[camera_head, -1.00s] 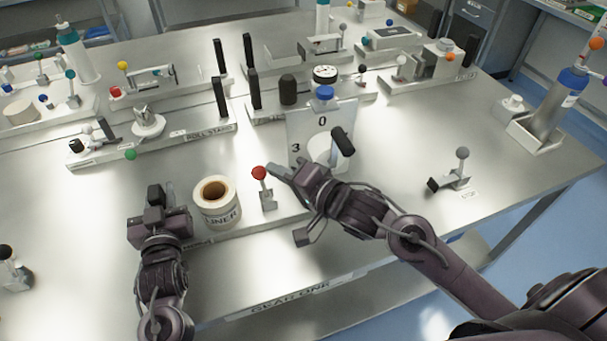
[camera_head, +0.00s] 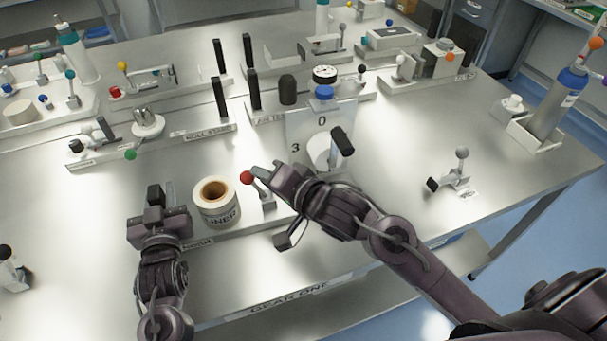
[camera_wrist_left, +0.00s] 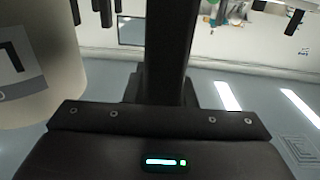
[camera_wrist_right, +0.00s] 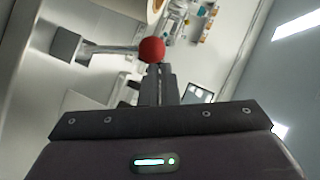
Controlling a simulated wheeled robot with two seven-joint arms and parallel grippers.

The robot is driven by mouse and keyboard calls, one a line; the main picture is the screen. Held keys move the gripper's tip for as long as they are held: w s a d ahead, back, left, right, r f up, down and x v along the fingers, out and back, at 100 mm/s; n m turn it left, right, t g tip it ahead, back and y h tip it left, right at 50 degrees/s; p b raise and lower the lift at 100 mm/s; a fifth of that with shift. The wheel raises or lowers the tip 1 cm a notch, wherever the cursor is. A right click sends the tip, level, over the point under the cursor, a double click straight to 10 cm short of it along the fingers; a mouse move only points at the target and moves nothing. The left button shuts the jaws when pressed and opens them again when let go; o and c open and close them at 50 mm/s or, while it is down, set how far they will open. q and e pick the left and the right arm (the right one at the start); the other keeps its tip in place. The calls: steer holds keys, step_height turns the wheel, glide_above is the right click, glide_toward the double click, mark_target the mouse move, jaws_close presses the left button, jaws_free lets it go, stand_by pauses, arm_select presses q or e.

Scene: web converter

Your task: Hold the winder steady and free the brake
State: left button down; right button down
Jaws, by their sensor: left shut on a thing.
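The winder carries a white roll (camera_head: 216,203) marked LINER. Behind stands a pale panel (camera_head: 300,125) with 0 and 3, a white disc and a black crank handle (camera_head: 342,141). A brake lever with a red knob (camera_head: 246,177) stands right of the roll, tilted left. My left gripper (camera_head: 155,197) is left of the roll, shut on a dark upright part that it largely hides. My right gripper (camera_head: 259,171) has its fingers together, with the tips at the knob's right side. In the right wrist view the red knob (camera_wrist_right: 151,50) lies just beyond the fingertips, not between them.
A small grey-knobbed stop lever (camera_head: 462,154) stands on the right of the table. A blue-capped bottle (camera_head: 570,85) in a holder is farther right. Several fixtures with knobs and black posts line the back.

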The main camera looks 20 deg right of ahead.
arm_select(q)
steer(key=shift+s+d+f, duration=0.15)
steer(key=shift+d+f, duration=0.1)
steer(key=shift+f, duration=0.45)
arm_select(e)
steer(key=shift+s+a+f, duration=0.1)
arm_select(q)
steer(key=shift+a, duration=0.1)
arm_select(e)
steer(key=v, duration=0.7)
steer(key=shift+s+d, duration=0.15)
steer(key=shift+d, duration=0.05)
arm_select(q)
steer(key=shift+r+p, duration=0.35)
steer(key=shift+p, duration=0.15)
arm_select(e)
steer(key=shift+r, duration=0.6)
arm_select(q)
steer(key=c, duration=1.3)
jaws_free()
steer(key=shift+c, duration=0.2)
steer(key=shift+o, duration=1.1)
steer(key=shift+a+r, duration=0.1)
steer(key=shift+r, duration=0.05)
steer(key=shift+w+r, duration=0.1)
steer(key=shift+w, duration=0.1)
